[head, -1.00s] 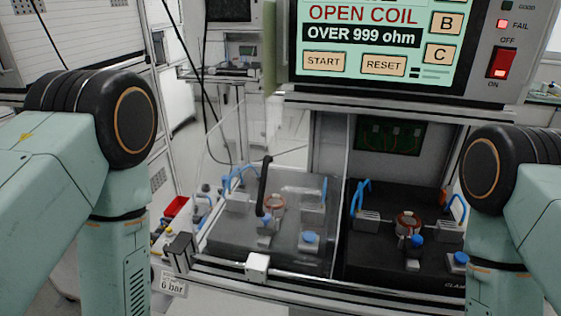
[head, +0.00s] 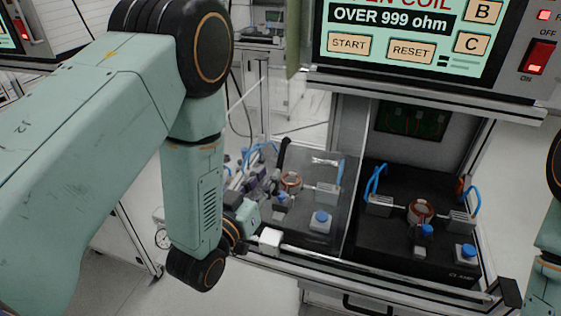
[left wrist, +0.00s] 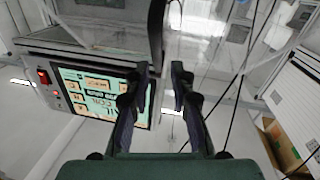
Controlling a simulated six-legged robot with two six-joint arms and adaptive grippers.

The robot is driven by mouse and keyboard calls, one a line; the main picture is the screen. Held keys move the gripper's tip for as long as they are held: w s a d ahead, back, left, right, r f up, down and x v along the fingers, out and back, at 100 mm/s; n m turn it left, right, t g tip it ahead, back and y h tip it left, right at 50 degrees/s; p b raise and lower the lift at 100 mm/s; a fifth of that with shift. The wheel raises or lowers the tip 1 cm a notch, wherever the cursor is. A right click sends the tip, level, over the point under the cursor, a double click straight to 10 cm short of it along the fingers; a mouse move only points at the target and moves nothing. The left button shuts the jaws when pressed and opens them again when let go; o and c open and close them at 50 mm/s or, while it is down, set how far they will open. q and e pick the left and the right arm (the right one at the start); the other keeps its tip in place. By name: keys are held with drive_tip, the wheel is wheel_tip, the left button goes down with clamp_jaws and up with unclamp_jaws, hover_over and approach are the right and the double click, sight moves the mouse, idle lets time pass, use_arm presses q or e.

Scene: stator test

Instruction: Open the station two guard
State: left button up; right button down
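The clear guard (head: 335,205) lies over the left station, with its black handle (head: 284,154) standing up at its left part. The right station (head: 400,235) shows no clear cover over it. I cannot read a station number. My left gripper (head: 266,181) is low at the left front of the guard, close to the handle and partly hidden by my own wrist. In the left wrist view my left gripper (left wrist: 160,82) is open, its two fingers apart. A dark bar (left wrist: 156,28), which looks like the handle, stands just beyond the fingertips. My right gripper is out of view.
The tester screen (head: 400,30) overhangs the stations, with a red switch (head: 537,56) at its right. A white block (head: 270,239) sits on the front rail. Blue hoses and clamps stand on both fixtures. Open floor lies in front at the left.

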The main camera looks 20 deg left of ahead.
sight(278, 163)
use_arm(q)
drive_tip(key=w, duration=0.2)
drive_tip(key=w+d, duration=0.1)
drive_tip(key=w, duration=0.3)
drive_tip(key=shift+d+f+p, duration=0.1)
drive_tip(key=shift+d+p, duration=0.25)
drive_tip(key=shift+d, duration=0.05)
drive_tip(key=shift+s+a, duration=0.15)
drive_tip(key=shift+a, duration=0.15)
drive_tip(key=shift+w+d, duration=0.25)
drive_tip(key=shift+c, duration=1.4)
drive_tip(key=shift+a, duration=0.1)
clamp_jaws()
